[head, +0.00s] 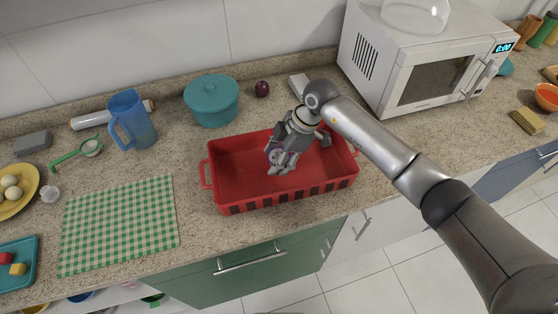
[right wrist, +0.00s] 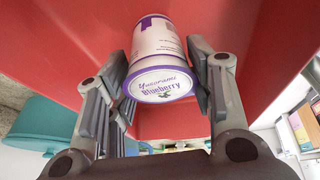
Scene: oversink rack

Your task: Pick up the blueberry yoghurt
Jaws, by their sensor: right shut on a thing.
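The blueberry yoghurt (right wrist: 160,55) is a white and purple tub with "Blueberry" on its lid. It sits between the two fingers of my right gripper (right wrist: 160,100) in the right wrist view, with the lid facing the camera. In the head view my right gripper (head: 281,165) reaches down into the red crate (head: 235,190), shut on the tub. The tub (head: 280,157) shows only in part there, mostly hidden by the fingers. I cannot tell whether it touches the crate floor. My left gripper is not in view.
A teal pot (head: 211,103), a plum-like fruit (head: 262,89) and a blue jug (head: 132,122) stand behind the crate. A microwave (head: 420,65) stands to the right. A green checked cloth (head: 118,225) lies to the left. The counter right of the crate is clear.

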